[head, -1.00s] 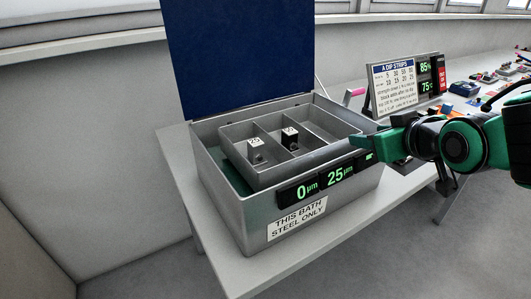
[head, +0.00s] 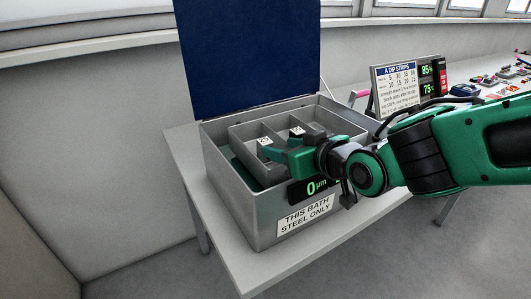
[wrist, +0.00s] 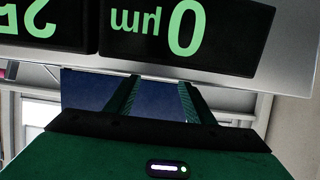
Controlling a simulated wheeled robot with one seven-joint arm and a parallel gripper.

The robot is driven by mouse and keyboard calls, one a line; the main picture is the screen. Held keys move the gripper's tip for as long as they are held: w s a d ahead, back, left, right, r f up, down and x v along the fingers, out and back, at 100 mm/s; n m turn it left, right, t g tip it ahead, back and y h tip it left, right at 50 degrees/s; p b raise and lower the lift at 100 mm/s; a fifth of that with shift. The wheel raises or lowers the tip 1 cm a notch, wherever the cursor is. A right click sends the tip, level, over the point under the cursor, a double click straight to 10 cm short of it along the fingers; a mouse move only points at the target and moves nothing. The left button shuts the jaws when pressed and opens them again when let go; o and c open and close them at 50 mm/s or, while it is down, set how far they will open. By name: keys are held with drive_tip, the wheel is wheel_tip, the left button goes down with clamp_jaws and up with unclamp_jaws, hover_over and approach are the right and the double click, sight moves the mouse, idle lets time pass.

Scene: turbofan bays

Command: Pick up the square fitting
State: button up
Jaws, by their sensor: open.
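Two small dark pieces with white numbered tops sit in separate compartments of the grey tray (head: 233,135) inside the bath. I cannot tell which is the square fitting. My gripper (head: 272,150) is over the front of the tray, near the left piece. In the wrist view its fingers (wrist: 158,84) are apart with nothing between them, only dark blue behind.
The grey bath box (head: 236,203) has a raised blue lid (head: 248,55) and a steel-only label (head: 305,214). Its display (wrist: 185,32) reads 0 µm, upside down in the wrist view.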

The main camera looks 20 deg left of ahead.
sight(266, 141)
drive_tip(key=shift+f+x, duration=0.2)
drive_tip(key=shift+x, duration=3.1)
drive_tip(key=shift+s, duration=0.2)
clamp_jaws()
